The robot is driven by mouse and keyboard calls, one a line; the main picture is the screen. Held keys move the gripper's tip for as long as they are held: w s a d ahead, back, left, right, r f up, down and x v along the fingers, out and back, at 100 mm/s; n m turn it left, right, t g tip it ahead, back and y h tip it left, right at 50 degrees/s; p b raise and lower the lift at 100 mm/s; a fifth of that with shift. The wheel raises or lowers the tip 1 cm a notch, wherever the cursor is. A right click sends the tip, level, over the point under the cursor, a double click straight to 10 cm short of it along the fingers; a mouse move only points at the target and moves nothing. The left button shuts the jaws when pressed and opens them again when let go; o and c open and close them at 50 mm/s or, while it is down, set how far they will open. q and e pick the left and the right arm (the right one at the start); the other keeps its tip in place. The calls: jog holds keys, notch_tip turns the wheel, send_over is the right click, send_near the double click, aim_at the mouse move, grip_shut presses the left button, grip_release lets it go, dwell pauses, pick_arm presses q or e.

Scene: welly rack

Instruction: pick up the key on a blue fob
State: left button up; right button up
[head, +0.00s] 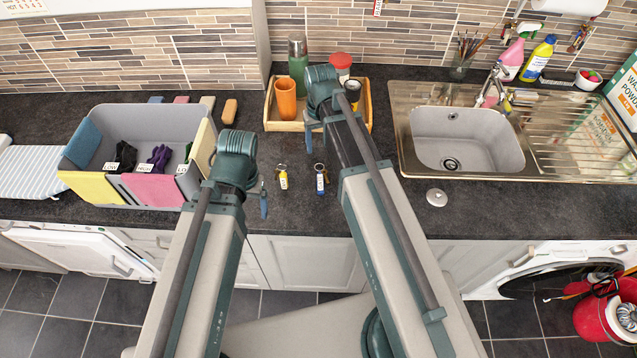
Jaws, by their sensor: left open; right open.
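A key on a blue fob (320,181) lies on the dark worktop, in the middle of the head view, with its ring end toward the back. A key on a yellow fob (283,180) lies just left of it. My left gripper (263,200) is open and empty, left of the yellow fob and apart from the blue one. My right gripper (308,138) is open, behind the blue fob near the front edge of the wooden tray. My arm links hide part of both grippers.
A grey divided bin (140,112) stands left. A sink (468,140) is right, with a round metal plug (437,197) before it.

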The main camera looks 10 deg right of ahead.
jog(key=b, duration=0.8)
send_over(319, 174)
jog(key=f, duration=0.8)
jog(key=shift+w+d, duration=0.1)
jog(key=shift+d, duration=0.1)
jog(key=shift+f, duration=0.15)
jog(key=f+b, duration=0.5)
jog(key=shift+w+a+f, duration=0.1)
jog(key=shift+w+f, duration=0.05)
jog(key=shift+w, duration=0.05)
grip_shut()
